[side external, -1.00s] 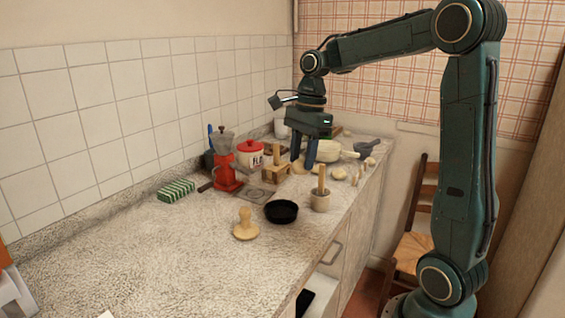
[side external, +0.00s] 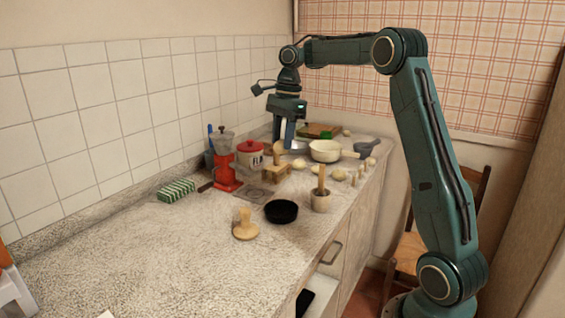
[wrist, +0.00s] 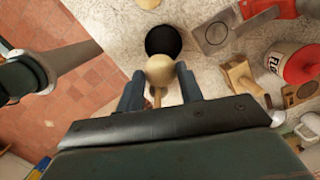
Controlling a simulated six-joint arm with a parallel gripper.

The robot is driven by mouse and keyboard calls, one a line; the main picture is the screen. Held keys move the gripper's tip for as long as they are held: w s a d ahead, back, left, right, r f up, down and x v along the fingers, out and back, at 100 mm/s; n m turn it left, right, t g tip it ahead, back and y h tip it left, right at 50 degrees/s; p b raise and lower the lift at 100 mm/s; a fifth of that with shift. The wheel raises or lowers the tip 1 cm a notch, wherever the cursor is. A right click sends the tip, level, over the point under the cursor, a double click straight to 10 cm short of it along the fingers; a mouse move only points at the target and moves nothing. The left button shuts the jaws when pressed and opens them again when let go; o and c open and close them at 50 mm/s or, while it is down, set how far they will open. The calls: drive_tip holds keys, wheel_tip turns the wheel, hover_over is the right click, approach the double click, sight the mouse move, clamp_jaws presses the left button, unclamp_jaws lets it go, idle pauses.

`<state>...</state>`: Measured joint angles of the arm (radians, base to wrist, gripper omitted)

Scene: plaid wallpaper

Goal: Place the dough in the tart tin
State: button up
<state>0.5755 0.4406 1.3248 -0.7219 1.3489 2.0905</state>
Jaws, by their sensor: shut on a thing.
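My gripper (side external: 284,147) is raised above the far part of the counter, pointing down. It is shut on a pale beige ball of dough (wrist: 159,68), which sits between the fingertips in the wrist view. The dough also shows at the fingertips in the side view (side external: 279,148). The tart tin (side external: 281,211) is a round black dish on the counter, nearer the side camera than my gripper. In the wrist view the tin (wrist: 163,40) lies beyond the dough, partly covered by it. The tin's inside looks dark and empty.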

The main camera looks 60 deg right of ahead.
drive_tip(key=shift+w+f, duration=0.1)
drive_tip(key=shift+f, duration=0.1)
approach(280, 215)
drive_tip(key=f, duration=0.5)
drive_tip(key=shift+a, duration=0.3)
idle(0.7)
drive_tip(key=shift+f, duration=0.2)
drive_tip(key=o, duration=1)
drive_tip(key=r, duration=0.4)
drive_tip(key=d+r, duration=0.1)
drive_tip(key=r, duration=0.7)
drive_tip(key=shift+s+d+r, duration=0.1)
drive_tip(key=shift+s+d, duration=0.2)
drive_tip(key=shift+d, duration=0.05)
